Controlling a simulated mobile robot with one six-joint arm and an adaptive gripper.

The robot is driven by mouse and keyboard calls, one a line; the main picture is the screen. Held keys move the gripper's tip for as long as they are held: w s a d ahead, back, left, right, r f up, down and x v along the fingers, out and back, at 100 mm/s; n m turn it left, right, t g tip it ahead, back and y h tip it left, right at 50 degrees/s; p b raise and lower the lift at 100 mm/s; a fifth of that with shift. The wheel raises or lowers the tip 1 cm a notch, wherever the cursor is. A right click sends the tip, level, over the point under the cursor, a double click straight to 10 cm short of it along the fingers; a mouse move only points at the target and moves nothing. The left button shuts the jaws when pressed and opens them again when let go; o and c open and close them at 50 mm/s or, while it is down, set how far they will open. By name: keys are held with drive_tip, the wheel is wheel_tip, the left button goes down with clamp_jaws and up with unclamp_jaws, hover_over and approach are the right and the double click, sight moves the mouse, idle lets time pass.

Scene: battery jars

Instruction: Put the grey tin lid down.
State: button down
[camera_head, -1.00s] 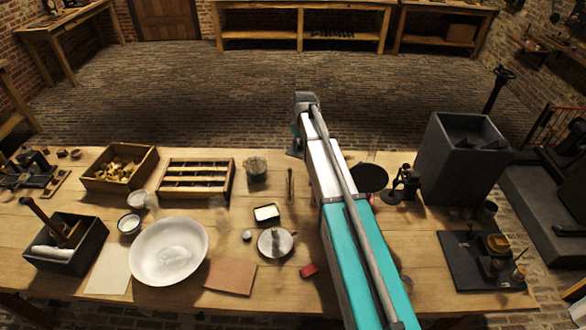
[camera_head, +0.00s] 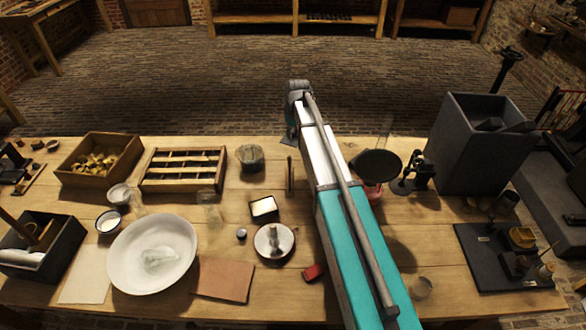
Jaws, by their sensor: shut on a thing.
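My arm reaches from the bottom edge, over the table, to its far edge. The fingers of my gripper are hidden behind the arm, so I cannot see what they hold. I cannot make out the grey tin lid for certain; it may be hidden behind the arm too. A shallow round metal dish with an upright knob (camera_head: 274,241) stands on the table left of my arm. A dark round disc (camera_head: 375,163) shows right of my arm, above something reddish.

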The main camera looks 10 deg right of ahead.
drive_tip(key=b, duration=0.4)
hover_over(293, 164)
wheel_tip(293, 164, down, 5)
drive_tip(key=shift+r, duration=0.1)
drive_tip(key=shift+p, duration=0.3)
wheel_tip(293, 164, down, 6)
drive_tip(key=b, duration=0.6)
drive_tip(key=shift+f, duration=0.2)
drive_tip(key=shift+f+b, duration=1.8)
drive_tip(key=shift+b, duration=0.25)
drive_tip(key=shift+f, duration=0.15)
drive_tip(key=c, duration=0.6)
unclamp_jaws()
